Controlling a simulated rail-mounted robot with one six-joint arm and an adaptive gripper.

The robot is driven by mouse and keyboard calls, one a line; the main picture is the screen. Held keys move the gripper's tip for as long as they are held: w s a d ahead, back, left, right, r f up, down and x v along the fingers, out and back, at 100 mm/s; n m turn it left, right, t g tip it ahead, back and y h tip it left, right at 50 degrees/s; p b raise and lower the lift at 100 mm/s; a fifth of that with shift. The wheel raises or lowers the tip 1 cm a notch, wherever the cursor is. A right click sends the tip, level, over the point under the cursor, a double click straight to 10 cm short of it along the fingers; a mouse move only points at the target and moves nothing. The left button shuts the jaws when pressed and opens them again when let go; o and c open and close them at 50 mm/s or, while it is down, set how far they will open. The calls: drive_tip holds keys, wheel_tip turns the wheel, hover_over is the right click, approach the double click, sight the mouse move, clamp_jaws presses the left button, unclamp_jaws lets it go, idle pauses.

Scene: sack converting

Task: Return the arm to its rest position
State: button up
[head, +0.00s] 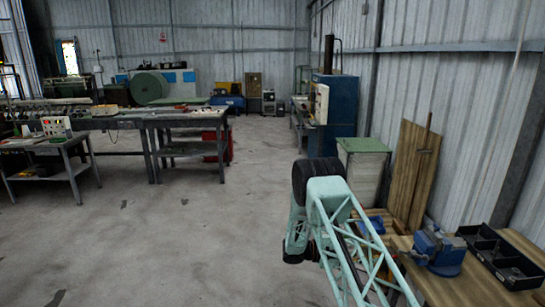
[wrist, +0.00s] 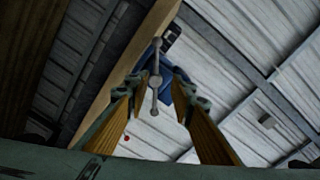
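My teal lattice arm (head: 350,235) rises from the bottom of the head view, with its dark joint near the bench on the right. My gripper (wrist: 159,85) shows in the wrist view with its two fingers apart and a gap between the tips. A grey bar handle with rounded ends (wrist: 154,92) shows in that gap, in front of a blue body (wrist: 180,95). I see no finger touching the bar, but its depth is hard to judge. The gripper's fingers cannot be made out in the head view.
A blue vise (head: 440,252) and a black divided tray (head: 500,257) are on the wooden bench at lower right. Wooden boards (head: 410,175) lean on the wall behind. A green-topped cabinet (head: 364,165) stands beyond my arm. The floor (head: 190,240) to the left is clear.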

drive_tip(key=s+r+m+g+y+b, duration=0.1)
drive_tip(key=s+r+m+y, duration=0.1)
drive_tip(key=s+r+m, duration=0.5)
drive_tip(key=s+r+m+g+y, duration=0.2)
drive_tip(key=s+r+m, duration=0.15)
drive_tip(key=r, duration=0.75)
drive_tip(key=s+a+r+m+y+b, duration=0.1)
drive_tip(key=s+a+r+m+y, duration=0.1)
drive_tip(key=s+r+m, duration=0.4)
drive_tip(key=s+a+r+m+y, duration=0.2)
drive_tip(key=s+r+m+y, duration=0.15)
drive_tip(key=s+r, duration=0.4)
drive_tip(key=s+a+r+m+t+y, duration=0.2)
drive_tip(key=s+a+m, duration=0.4)
drive_tip(key=s, duration=0.6)
drive_tip(key=s+a+r+m+t+y+b, duration=0.1)
drive_tip(key=s+a+m, duration=0.5)
drive_tip(key=s, duration=0.6)
drive_tip(key=s+a+r+m+t+y+b, duration=0.1)
drive_tip(key=s+a+r+m+t+y, duration=0.2)
drive_tip(key=s+m, duration=0.6)
drive_tip(key=shift+s+a+r+m+t+y, duration=0.15)
drive_tip(key=shift+s+a+m+t+y, duration=0.15)
drive_tip(key=shift+s+a+t+y, duration=0.7)
drive_tip(key=shift+s+a+g, duration=0.3)
drive_tip(key=shift+s+g, duration=0.1)
drive_tip(key=shift+s, duration=0.1)
